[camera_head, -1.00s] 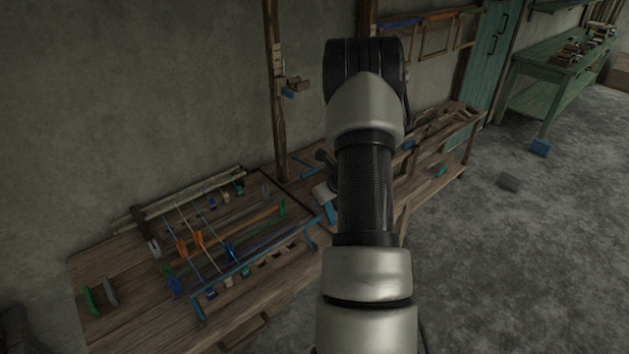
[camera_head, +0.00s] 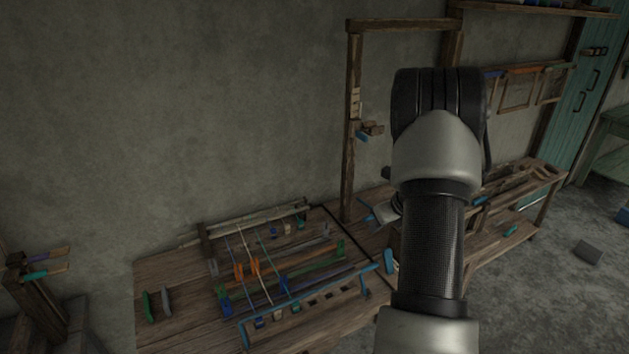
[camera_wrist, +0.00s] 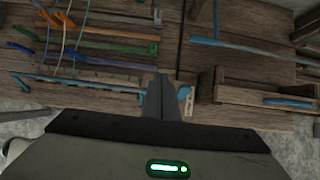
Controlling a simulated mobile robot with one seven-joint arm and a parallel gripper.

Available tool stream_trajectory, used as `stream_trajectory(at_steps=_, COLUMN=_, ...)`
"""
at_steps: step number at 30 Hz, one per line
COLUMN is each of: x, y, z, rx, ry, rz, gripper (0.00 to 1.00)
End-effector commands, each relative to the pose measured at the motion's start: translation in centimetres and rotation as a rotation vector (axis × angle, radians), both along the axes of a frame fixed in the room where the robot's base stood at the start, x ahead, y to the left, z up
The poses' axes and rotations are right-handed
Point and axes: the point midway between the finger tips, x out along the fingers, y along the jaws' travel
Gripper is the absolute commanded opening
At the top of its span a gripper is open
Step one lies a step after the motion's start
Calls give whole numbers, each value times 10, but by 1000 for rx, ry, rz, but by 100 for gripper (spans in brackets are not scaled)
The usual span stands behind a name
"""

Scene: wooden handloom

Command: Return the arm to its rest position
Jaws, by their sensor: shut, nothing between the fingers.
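My gripper (camera_wrist: 159,97) shows in the wrist view as a narrow grey pair of fingers pressed together, with nothing held. It is over the wooden workbench, near a blue handle and a pale tag below the front edge. In the head view my arm rises in the middle right, bent at a black joint, and hides most of my gripper. The loom bench (camera_head: 172,275) stands below and left of the arm, with coloured threads and tools on it.
A wooden post frame (camera_head: 353,130) stands behind the bench against the wall. A second wooden bench (camera_head: 540,180) runs to the right, before a teal door (camera_head: 575,110). A small stand (camera_head: 40,295) is at the far left.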

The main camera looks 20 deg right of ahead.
Motion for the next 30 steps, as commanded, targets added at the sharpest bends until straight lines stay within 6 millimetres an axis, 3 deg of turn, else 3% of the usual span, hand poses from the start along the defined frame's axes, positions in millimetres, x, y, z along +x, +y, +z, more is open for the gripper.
stream_trajectory(at_steps=4, x=1, y=3, z=4, rx=-7, ry=-4, rz=17, gripper=0)
stream_trajectory(at_steps=7, x=5, y=23, z=26, rx=-45, ry=-17, rz=113, gripper=0)
stream_trajectory(at_steps=11, x=6, y=80, z=81, rx=-166, ry=-54, rz=400, gripper=0)
stream_trajectory(at_steps=14, x=-8, y=139, z=131, rx=-306, ry=-92, rz=709, gripper=0)
stream_trajectory(at_steps=18, x=-49, y=217, z=188, rx=-535, ry=-144, rz=1164, gripper=0)
stream_trajectory(at_steps=21, x=-90, y=263, z=217, rx=-713, ry=-176, rz=1481, gripper=0)
stream_trajectory(at_steps=25, x=-151, y=304, z=241, rx=-965, ry=-198, rz=1879, gripper=0)
stream_trajectory(at_steps=30, x=-222, y=323, z=252, rx=-1282, ry=-170, rz=2317, gripper=0)
